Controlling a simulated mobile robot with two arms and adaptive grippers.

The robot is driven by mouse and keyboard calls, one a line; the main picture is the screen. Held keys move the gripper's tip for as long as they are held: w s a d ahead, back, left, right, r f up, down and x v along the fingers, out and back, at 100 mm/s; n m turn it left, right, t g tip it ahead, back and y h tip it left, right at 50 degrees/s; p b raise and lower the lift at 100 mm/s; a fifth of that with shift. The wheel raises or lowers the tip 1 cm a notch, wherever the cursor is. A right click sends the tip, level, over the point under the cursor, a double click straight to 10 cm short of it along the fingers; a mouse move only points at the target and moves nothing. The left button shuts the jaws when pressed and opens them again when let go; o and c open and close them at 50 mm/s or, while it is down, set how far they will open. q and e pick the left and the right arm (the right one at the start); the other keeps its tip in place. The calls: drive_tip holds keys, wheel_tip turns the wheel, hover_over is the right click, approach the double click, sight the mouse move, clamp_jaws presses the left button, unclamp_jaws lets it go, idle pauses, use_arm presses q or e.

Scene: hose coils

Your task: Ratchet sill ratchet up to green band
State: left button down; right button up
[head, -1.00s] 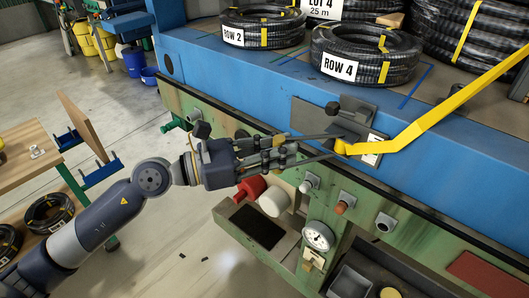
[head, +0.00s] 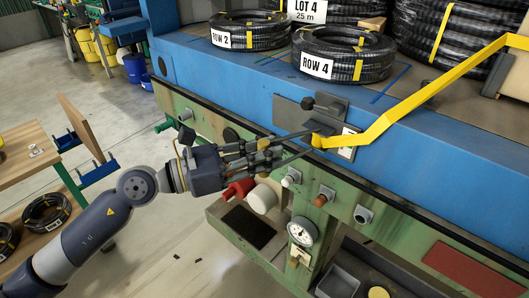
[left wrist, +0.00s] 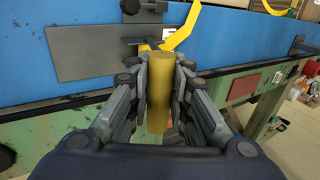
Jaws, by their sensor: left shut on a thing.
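The ratchet (head: 326,104) is a dark grey block on a grey plate on the blue sill's front face. A yellow strap (head: 420,92) runs from it up to the right. My left gripper (head: 312,142) reaches to the ratchet from the left, below the block. In the left wrist view its fingers are shut on a yellow cylindrical grip (left wrist: 160,95), with the ratchet plate (left wrist: 85,48) behind. A round white gauge (head: 302,231) is on the green frame below; its needle and any green band are too small to read. My right gripper is not in view.
Black hose coils marked ROW 2 (head: 251,28) and ROW 4 (head: 343,55) lie on the blue bed. A wooden table (head: 28,155) stands left.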

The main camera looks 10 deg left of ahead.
use_arm(q)
drive_tip(key=shift+s+d+f, duration=0.1)
drive_tip(key=shift+s+f, duration=0.05)
drive_tip(key=c, duration=1.8)
unclamp_jaws()
drive_tip(key=shift+o, duration=0.4)
drive_tip(key=shift+s, duration=0.1)
drive_tip(key=shift+s+a, duration=0.1)
drive_tip(key=shift+a, duration=0.45)
drive_tip(key=v, duration=1.1)
drive_tip(key=shift+s, duration=0.2)
